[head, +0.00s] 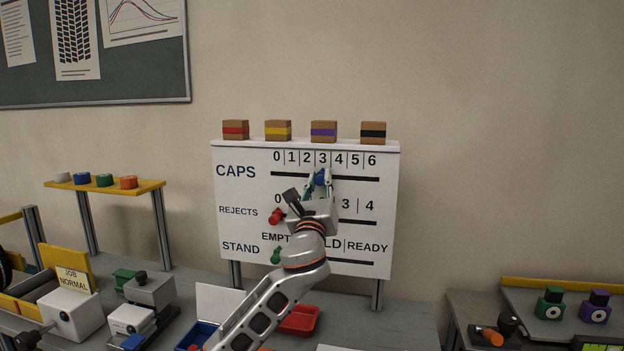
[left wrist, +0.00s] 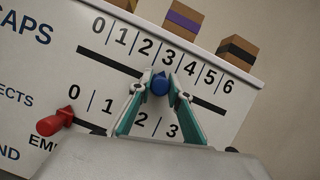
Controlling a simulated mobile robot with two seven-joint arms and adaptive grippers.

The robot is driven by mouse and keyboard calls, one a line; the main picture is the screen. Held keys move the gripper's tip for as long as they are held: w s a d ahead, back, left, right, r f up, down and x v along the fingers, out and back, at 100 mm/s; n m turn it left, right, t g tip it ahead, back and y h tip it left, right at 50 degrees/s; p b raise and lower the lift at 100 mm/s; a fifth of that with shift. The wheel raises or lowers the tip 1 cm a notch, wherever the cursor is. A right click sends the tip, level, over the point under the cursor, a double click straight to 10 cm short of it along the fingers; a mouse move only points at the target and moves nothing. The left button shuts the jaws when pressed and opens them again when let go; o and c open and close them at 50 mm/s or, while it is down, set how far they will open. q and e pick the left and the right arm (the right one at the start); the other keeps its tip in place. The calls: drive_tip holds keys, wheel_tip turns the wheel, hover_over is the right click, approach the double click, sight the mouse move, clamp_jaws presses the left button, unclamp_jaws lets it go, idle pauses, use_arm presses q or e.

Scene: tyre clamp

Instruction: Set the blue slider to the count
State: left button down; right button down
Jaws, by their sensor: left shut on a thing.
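A white board (head: 230,233) carries three scales, CAPS, REJECTS and STAND. The blue slider (head: 319,178) sits on the top CAPS slot, under the 3. In the left wrist view the blue slider (left wrist: 160,84) also lines up with the 3. My left gripper (head: 319,182) is shut on the blue slider, its two teal fingers on either side of the knob. The red slider (head: 276,215) is at the left of REJECTS, near 0. The green slider (head: 276,255) is at the left of STAND, near EMPTY. My arm hides part of the lower two scales. My right gripper is out of view.
Several brown boxes with coloured bands, such as the purple one (head: 323,131), stand on the board's top ledge. A yellow shelf (head: 150,185) at left holds several coloured caps. A red tray (head: 299,320) lies below the board. A right-hand bench holds green and purple pieces (head: 596,306).

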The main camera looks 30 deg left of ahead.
use_arm(q)
drive_tip(key=shift+a+r, duration=0.15)
drive_tip(key=c, duration=2.1)
unclamp_jaws()
drive_tip(key=shift+o, duration=1.3)
drive_tip(key=shift+w, duration=0.25)
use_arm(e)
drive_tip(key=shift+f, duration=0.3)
use_arm(q)
drive_tip(key=shift+s, duration=0.1)
drive_tip(key=shift+s+f, duration=0.15)
drive_tip(key=shift+f, duration=0.05)
drive_tip(key=shift+s+d+f, duration=0.2)
drive_tip(key=v, duration=1.1)
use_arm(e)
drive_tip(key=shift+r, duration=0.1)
